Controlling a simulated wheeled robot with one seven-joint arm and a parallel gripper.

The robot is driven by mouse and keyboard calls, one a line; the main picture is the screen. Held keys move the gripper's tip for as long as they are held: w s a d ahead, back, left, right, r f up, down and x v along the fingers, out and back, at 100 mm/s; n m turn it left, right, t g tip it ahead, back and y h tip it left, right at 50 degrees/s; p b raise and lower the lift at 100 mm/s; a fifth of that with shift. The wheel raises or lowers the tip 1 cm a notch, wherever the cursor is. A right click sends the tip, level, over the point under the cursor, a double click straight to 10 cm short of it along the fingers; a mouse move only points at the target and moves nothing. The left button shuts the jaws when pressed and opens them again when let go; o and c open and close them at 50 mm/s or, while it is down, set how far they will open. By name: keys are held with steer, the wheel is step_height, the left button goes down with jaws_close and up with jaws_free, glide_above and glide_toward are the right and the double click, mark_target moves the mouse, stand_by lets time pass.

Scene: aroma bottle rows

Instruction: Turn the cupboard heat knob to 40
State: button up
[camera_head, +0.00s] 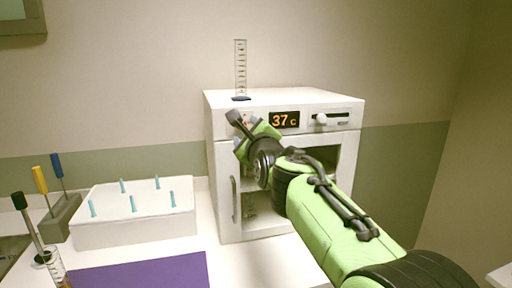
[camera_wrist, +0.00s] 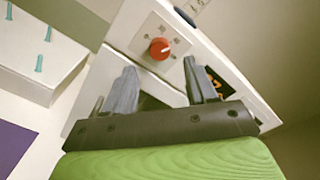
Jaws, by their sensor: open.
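The white cupboard (camera_head: 228,192) stands on the counter, with a display (camera_head: 284,119) reading 37 C on its upper front. The red round heat knob (camera_wrist: 160,48) shows in the wrist view on a pale square plate with small marks around it. A light pointer line is on its face. My gripper (camera_wrist: 162,82) is open, and the knob appears beyond and between its two grey fingers, apart from them. In the head view my gripper (camera_head: 250,122) is at the cupboard's upper left front and mostly hides the knob.
A slider (camera_head: 322,118) sits right of the display. A glass measuring cylinder (camera_head: 240,68) stands on the cupboard top. At left are a white peg box (camera_head: 130,228), a purple mat (camera_head: 150,272), and a holder (camera_head: 62,215) with coloured-handled tools. The cupboard's front partly shows an open interior.

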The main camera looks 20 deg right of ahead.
steer(key=s, duration=1)
steer(key=shift+s+b, duration=0.35)
steer(key=shift+s, duration=0.05)
steer(key=s+f+n+g+p, duration=0.3)
steer(key=s+f+n+g, duration=0.1)
steer(key=s+n, duration=0.4)
steer(key=s+f+n+g+p, duration=0.3)
steer(key=s+f+n+g, duration=0.1)
steer(key=s+f+n, duration=0.3)
steer(key=s+f+n+g+p, duration=0.4)
steer(key=s+f+n, duration=0.1)
steer(key=s+n, duration=0.6)
steer(key=shift+s+f, duration=0.4)
steer(key=shift+s, duration=0.85)
